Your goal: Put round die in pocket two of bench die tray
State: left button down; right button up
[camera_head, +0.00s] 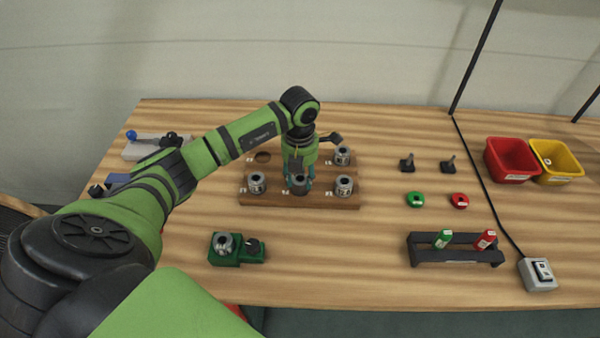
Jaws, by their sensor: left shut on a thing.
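The bench die tray (272,201) is a brown wooden block with pockets in two rows, lying in the middle of the bench. My left gripper (298,179) points down over its front middle pocket and is shut on a grey metal die (299,186), which I take as the round die. The die is at this pocket; I cannot tell whether it is fully seated. Similar dies stand at front left (257,184), front right (344,187) and back right (343,157). The back left pocket (263,157) is empty. My arm hides the back middle pocket. The pocket labels are too small to read.
A green fixture (252,257) with a metal ring stands in front of the tray. To the right are a black rack (455,256), a red bin (511,160), a yellow bin (556,161) and a switch box (538,274). The bench between tray and rack is clear.

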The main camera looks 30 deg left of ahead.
aim_at(300, 178)
pick_arm(q)
jog(key=c, duration=0.7)
grip_release()
jog(key=shift+f, duration=0.1)
notch_tip(300, 178, up, 12)
jog(key=b, duration=0.3)
jog(key=shift+b, duration=0.4)
jog(key=shift+s, duration=0.1)
